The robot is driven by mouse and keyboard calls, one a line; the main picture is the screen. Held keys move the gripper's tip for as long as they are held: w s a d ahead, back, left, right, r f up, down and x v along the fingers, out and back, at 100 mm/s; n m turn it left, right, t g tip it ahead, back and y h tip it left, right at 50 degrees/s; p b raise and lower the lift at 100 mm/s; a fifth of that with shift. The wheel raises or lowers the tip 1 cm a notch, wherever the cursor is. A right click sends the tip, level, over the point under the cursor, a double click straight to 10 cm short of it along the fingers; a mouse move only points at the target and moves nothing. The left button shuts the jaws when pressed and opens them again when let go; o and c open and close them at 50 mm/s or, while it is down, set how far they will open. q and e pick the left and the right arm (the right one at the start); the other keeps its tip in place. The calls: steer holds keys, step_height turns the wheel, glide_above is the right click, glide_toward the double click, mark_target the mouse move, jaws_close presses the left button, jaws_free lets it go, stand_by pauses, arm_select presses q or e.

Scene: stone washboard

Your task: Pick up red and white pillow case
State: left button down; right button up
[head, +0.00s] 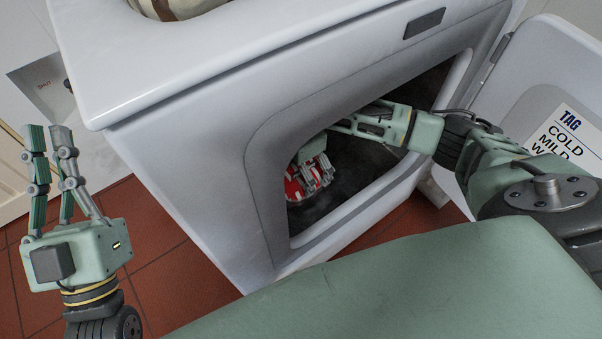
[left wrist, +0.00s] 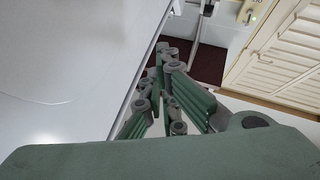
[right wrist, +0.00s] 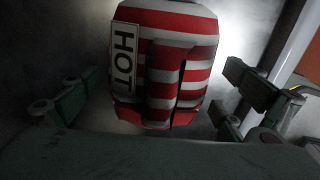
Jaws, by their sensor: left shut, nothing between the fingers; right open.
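The red and white striped pillow case (head: 295,188) lies inside the open front of the white machine, partly hidden by my right gripper (head: 318,166). In the right wrist view the pillow case (right wrist: 190,70) looks plump, with a white "HOT" tag (right wrist: 124,57) on its left side. My right gripper is open, with its fingers apart on either side of the pillow case; I cannot tell whether they touch it. My left gripper (head: 49,130) is shut and empty, outside the machine at the left. Its fingers also show in the left wrist view (left wrist: 165,55).
The white machine's opening rim (head: 262,150) surrounds my right arm. Its open door (head: 545,75), labelled "COLD MILD", stands at the right. A beige cloth item (head: 175,8) sits on top at the back. Red tiled floor (head: 150,235) lies between my left gripper and the machine.

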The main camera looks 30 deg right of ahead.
steer(key=shift+f, duration=0.5)
steer(key=c, duration=1.2)
steer(key=shift+d+r, duration=0.15)
